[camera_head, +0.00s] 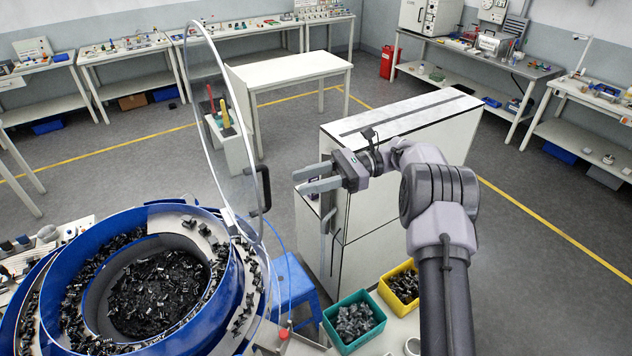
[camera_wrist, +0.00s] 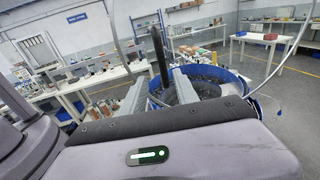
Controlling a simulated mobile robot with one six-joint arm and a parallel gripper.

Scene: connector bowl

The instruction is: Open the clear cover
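The clear cover (camera_head: 238,172) is a large transparent disc with a thin pale rim. It stands steeply raised at the right side of the blue bowl (camera_head: 228,268), which holds many small black connectors. Its black handle (camera_head: 264,190) is on the side facing my gripper. My gripper (camera_head: 298,181) is open and empty, to the right of the handle and apart from it, with its fingers pointing left. In the wrist view the handle (camera_wrist: 160,55) appears between the two open fingers (camera_wrist: 161,78), with the bowl (camera_wrist: 229,77) behind.
A tall white cabinet (camera_head: 385,150) is behind my gripper. A blue stool (camera_head: 293,280) is beside the bowl. Workbenches line the walls, with open floor between.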

